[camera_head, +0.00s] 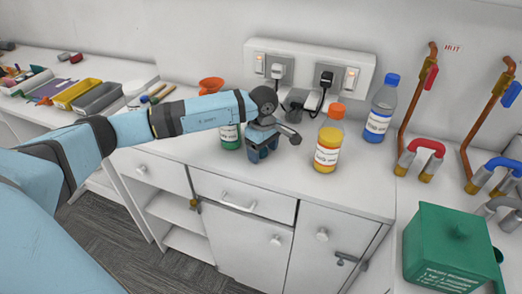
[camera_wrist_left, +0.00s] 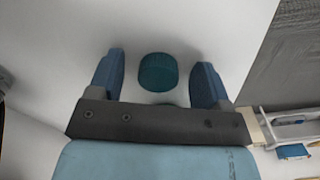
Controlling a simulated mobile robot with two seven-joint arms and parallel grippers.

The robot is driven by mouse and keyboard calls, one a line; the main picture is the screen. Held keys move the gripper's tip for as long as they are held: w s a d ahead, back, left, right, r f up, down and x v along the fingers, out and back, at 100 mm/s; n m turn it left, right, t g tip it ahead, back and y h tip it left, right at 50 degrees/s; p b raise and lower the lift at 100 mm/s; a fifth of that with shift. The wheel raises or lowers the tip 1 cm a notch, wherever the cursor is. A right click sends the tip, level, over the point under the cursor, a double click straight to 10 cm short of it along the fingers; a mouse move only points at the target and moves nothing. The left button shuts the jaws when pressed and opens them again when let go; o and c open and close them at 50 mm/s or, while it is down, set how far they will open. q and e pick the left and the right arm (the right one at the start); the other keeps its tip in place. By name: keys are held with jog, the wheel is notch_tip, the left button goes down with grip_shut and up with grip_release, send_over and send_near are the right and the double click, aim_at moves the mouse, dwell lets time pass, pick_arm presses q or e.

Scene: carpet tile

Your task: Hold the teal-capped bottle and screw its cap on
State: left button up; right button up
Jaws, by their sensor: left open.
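My left gripper (camera_head: 263,151) is open, pointing down over the white counter beside a bottle with green contents (camera_head: 230,143). That bottle stands upright behind my left forearm, which hides its top, so its cap cannot be seen there. In the left wrist view a round teal cap (camera_wrist_left: 158,72) shows between the two spread fingers, apart from both. My right gripper is not in view.
On the counter (camera_head: 330,190), an orange-capped bottle (camera_head: 327,148) stands right of the gripper and a blue-capped bottle (camera_head: 381,110) farther back. An orange funnel (camera_head: 211,86) shows behind my arm. Wall sockets (camera_head: 309,68) with plugs are behind. A green box (camera_head: 450,250) stands lower right.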

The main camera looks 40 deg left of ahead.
aim_at(263, 150)
pick_arm(q)
jog(key=c, duration=1)
notch_tip(263, 150, up, 20)
jog(key=shift+b, duration=0.45)
